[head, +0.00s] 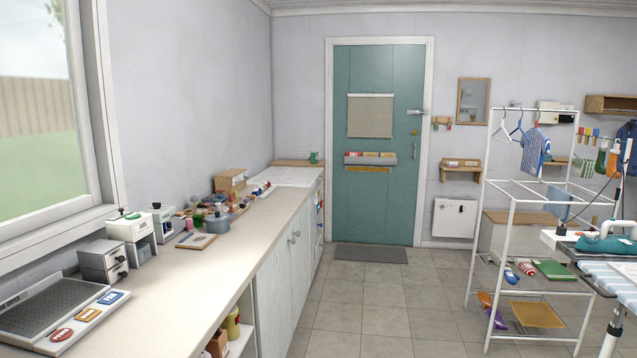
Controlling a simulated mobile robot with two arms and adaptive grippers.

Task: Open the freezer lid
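No thing in the head view is clearly a freezer. A low white box-shaped unit with a flat white top (288,176) stands at the far end of the counter, left of the door; small coloured patches show on its front side. A pale cabinet with a flat brown top (505,217) stands at the back right, partly hidden behind the white drying rack. I cannot tell which of these, if either, is the freezer, and no raised lid shows. Neither of my grippers is in view.
A long counter (185,290) runs along the left wall, with boxes, jars and a grey tray on it. A green door (377,215) is at the back. The white drying rack (510,200) and an ironing board (615,275) stand right. The tiled floor between is clear.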

